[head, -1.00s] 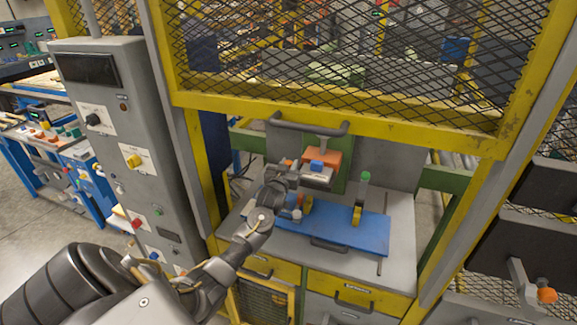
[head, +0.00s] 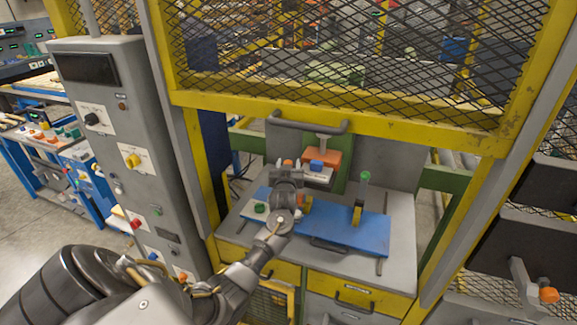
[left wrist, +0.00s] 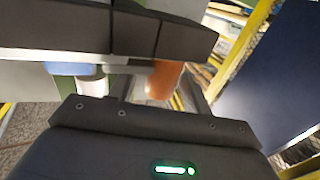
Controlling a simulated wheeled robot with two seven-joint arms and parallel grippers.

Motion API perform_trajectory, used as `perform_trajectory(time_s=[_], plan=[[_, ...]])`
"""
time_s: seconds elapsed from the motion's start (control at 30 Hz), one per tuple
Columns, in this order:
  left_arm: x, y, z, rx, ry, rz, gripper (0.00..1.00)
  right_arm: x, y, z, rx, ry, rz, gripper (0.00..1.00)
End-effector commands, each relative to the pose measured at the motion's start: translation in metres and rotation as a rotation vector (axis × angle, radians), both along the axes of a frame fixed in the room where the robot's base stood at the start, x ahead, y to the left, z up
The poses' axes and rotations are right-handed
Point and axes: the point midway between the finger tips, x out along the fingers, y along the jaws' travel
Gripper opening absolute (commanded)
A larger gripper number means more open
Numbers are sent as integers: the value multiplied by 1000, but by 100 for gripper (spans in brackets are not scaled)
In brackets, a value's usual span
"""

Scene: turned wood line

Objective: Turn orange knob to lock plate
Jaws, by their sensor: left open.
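A blue plate (head: 375,232) lies on the grey bench inside the yellow frame. A small orange knob (head: 287,163) shows just above my left gripper (head: 287,177) in the head view, partly hidden by it. In the left wrist view an orange cylinder (left wrist: 163,80), apparently this knob, stands in the gap between the two dark fingers of my left gripper (left wrist: 150,82). The gripper is open; I cannot tell whether a finger touches the knob. A blue part (left wrist: 75,68) also shows in the gap. My right gripper is not in view.
A larger orange block (head: 333,157) with a blue piece (head: 317,165) sits behind the gripper. The mesh guard (head: 340,60) hangs above. A grey control cabinet (head: 120,150) stands left.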

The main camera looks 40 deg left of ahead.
Motion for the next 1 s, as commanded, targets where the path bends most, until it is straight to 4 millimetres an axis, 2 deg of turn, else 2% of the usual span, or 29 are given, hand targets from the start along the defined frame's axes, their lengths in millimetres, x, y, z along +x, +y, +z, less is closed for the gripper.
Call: perform_trajectory(time_s=[0.23, 0.5, 0.7, 1.0], plan=[[-13, -11, -3, 0, -1, -2, 49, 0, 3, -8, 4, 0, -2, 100], [-55, -41, -4, -1, -3, -3, 49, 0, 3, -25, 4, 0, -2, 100], [-79, -57, -2, -2, -1, -1, 49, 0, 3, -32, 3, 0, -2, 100], [-89, -63, 0, 0, 1, 0, 49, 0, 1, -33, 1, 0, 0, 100]])
